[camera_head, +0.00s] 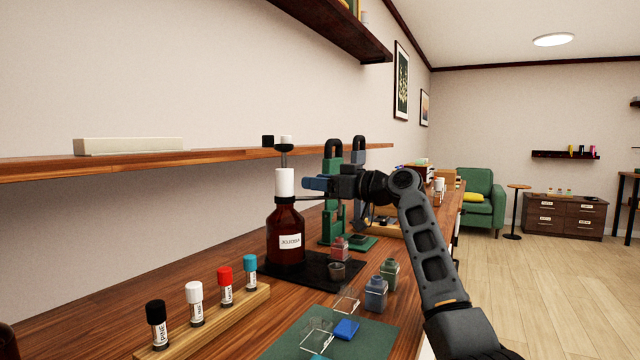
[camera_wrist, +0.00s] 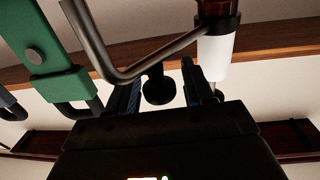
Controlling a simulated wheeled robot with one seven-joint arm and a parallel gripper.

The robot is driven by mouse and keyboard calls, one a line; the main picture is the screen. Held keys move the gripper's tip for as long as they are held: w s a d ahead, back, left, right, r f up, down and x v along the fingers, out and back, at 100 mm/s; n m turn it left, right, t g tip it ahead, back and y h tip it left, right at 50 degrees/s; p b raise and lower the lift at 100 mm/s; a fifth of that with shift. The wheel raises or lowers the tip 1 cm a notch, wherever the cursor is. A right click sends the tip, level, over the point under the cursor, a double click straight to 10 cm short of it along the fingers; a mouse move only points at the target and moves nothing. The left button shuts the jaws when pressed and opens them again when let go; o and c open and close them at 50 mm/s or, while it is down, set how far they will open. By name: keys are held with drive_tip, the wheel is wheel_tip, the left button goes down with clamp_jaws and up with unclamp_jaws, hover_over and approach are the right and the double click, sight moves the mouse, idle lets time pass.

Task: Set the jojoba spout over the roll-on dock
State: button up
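The brown jojoba bottle (camera_head: 286,235) stands upright on a black tray (camera_head: 318,284), with a white collar (camera_head: 285,182) above it. Its spout, a dark bent rod (camera_head: 308,199), reaches right from the bottle neck. In the wrist view the spout (camera_wrist: 120,78) crosses in front of my gripper and bends away at left. My gripper (camera_head: 312,184) is level beside the collar, fingers pointing left. In the wrist view my gripper (camera_wrist: 163,93) is open, with a black knob (camera_wrist: 158,87) between the fingers and gaps beside it. I cannot tell which item is the roll-on dock.
A small dark cup (camera_head: 337,271) and a red bottle (camera_head: 339,250) are near the jojoba bottle. Blue (camera_head: 376,294) and green (camera_head: 389,273) bottles stand right. Green stands (camera_head: 331,222) rise behind. A wooden rack (camera_head: 215,325) of capped vials lies front left. A shelf (camera_head: 225,158) runs behind.

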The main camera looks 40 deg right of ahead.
drive_tip(key=shift+f, duration=0.1)
drive_tip(key=v, duration=0.7)
drive_tip(key=shift+s, duration=0.4)
drive_tip(key=shift+s+d, duration=0.1)
drive_tip(key=shift+d, duration=0.05)
